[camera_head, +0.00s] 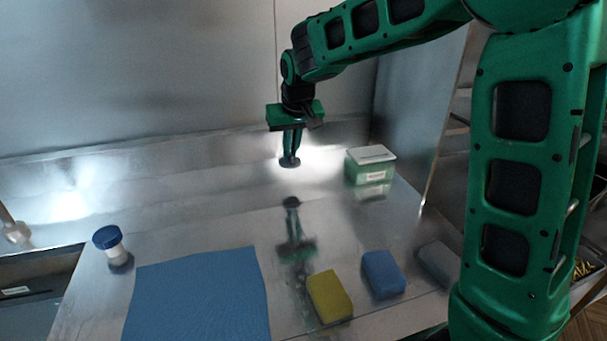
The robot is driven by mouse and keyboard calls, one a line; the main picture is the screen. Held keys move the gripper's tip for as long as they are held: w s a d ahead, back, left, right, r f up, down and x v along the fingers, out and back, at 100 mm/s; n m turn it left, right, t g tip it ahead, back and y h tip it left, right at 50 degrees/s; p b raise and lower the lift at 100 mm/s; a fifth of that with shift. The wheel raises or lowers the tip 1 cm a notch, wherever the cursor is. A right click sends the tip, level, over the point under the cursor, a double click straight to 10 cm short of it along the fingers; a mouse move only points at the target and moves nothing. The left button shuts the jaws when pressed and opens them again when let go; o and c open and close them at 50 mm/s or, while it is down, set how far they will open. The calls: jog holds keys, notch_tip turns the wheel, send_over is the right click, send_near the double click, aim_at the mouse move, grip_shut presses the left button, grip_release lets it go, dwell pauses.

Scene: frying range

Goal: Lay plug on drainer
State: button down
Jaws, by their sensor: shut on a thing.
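My gripper (290,154) points straight down over the back middle of the shiny steel drainer (210,215). Its fingers are shut on a small dark round plug (290,163). The plug hangs flat side down. A gap between the plug and its reflection in the steel shows that it is above the surface, not touching it. How the fingers grip the plug's top is too small to tell.
A yellow sponge (329,297), a blue sponge (383,274) and a grey block (437,262) lie front right. A green white-lidded tub (370,166) stands back right. A sink (35,290) is left.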

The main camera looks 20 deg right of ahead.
jog(key=d+f, duration=0.1)
jog(key=d, duration=0.2)
jog(key=d+f, duration=0.1)
jog(key=shift+s+d+f, duration=0.3)
jog(key=shift+f, duration=2.05)
jog(key=shift+f, duration=0.1)
jog(key=c, duration=1.9)
grip_release()
jog(key=v, duration=1.2)
jog(key=shift+s, duration=0.1)
